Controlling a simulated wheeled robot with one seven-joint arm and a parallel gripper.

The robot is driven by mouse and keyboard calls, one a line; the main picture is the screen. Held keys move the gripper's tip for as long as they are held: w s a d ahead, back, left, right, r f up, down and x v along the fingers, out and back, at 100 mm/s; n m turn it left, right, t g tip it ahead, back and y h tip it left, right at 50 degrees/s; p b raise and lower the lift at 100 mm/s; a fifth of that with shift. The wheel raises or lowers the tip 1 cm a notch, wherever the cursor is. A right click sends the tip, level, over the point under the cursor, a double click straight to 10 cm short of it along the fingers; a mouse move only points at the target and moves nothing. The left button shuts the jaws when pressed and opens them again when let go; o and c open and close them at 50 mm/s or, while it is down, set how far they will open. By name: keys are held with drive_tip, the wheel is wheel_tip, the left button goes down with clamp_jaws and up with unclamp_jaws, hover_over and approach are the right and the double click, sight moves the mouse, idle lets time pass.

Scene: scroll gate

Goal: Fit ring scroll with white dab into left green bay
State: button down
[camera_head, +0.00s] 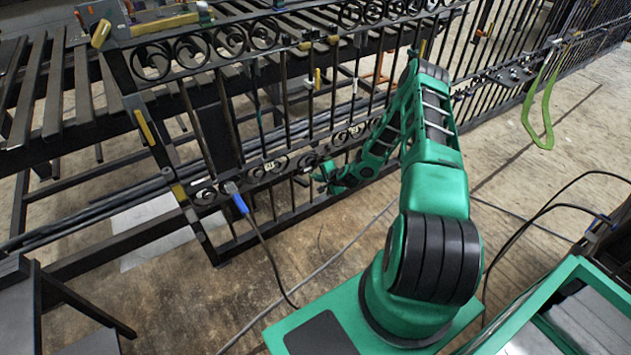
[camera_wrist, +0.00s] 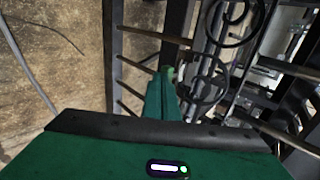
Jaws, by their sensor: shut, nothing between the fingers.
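The black iron gate (camera_head: 285,110) leans across the view, with a row of scrolls along its top and more along its lower rail. My gripper (camera_head: 322,178) is at the lower rail, close to the scrolls there. In the wrist view my gripper (camera_wrist: 168,75) is shut and holds nothing. Dark scrolls (camera_wrist: 205,85) show just right of the fingertips; I cannot tell whether they touch. I cannot make out a white dab on any scroll, nor pick out the left green bay.
Yellow-handled clamps (camera_head: 317,78) are on the gate. A slatted bench (camera_head: 60,95) stands behind it. A green strap (camera_head: 545,100) hangs at right. Cables cross the floor.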

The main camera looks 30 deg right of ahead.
sight(313, 174)
drive_tip(key=shift+w+a, duration=0.15)
drive_tip(key=shift+w, duration=1.4)
